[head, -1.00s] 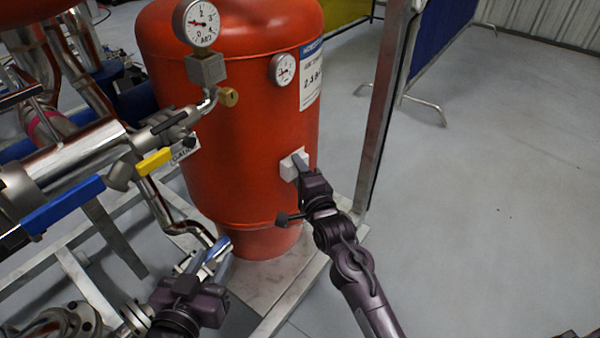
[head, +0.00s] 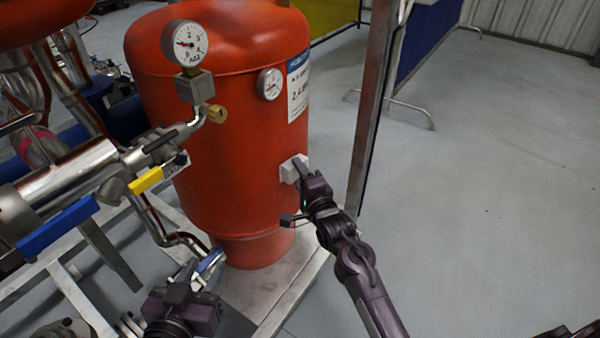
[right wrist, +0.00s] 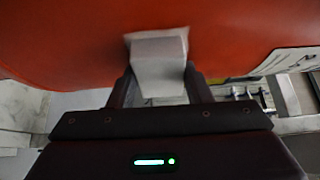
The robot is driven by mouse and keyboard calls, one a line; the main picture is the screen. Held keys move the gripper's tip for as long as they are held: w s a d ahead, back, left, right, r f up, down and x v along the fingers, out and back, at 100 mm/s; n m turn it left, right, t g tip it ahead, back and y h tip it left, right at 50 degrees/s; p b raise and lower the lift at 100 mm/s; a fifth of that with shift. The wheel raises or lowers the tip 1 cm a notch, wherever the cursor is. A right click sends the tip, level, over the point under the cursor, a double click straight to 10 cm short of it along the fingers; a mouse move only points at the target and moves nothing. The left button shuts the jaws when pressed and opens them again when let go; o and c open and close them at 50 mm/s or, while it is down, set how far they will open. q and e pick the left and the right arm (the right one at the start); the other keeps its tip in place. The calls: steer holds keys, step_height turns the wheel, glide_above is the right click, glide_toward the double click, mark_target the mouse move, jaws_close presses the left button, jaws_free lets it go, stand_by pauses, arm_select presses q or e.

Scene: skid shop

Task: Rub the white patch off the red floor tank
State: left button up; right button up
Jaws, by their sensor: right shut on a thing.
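The red tank (head: 225,150) stands upright left of centre in the head view. It fills the top of the right wrist view (right wrist: 70,45). My right gripper (head: 303,168) is at the tank's lower right side, shut on a pale block (right wrist: 158,65). The block (head: 288,171) is at the tank wall and appears to touch it. A thin whitish edge shows behind the block's top in the wrist view; I cannot tell whether it is the white patch, which is otherwise hidden.
A large gauge (head: 185,43) and a valve with a yellow handle (head: 150,178) stick out left of the tank. A blue handle (head: 55,228) lies further left. A metal post (head: 370,110) rises right of the tank. The grey floor (head: 490,170) at right is clear.

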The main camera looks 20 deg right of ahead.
mark_target(285, 175)
steer(key=shift+s+a+r+p, duration=0.1)
steer(key=shift+s+a+p, duration=0.3)
steer(key=shift+a, duration=0.5)
steer(key=shift+s+a+p, duration=0.35)
steer(key=shift+s+a, duration=0.05)
steer(key=shift+a, duration=0.45)
steer(key=shift+r+p, duration=0.1)
steer(key=shift+p, duration=0.25)
steer(key=shift+w+d, duration=0.45)
steer(key=shift+d, duration=0.4)
steer(key=shift+w+d, duration=0.4)
steer(key=shift+d, duration=0.45)
steer(key=shift+c, duration=0.4)
steer(key=shift+s+a+p, duration=0.4)
steer(key=shift+a+p, duration=0.3)
steer(key=shift+p, duration=0.05)
steer(key=shift+s+a+p, duration=0.4)
steer(key=shift+a+p, duration=0.25)
steer(key=shift+p, duration=0.05)
steer(key=shift+s+a+f, duration=0.1)
steer(key=shift+a+f, duration=0.1)
steer(key=shift+a, duration=0.05)
steer(key=shift+s, duration=0.1)
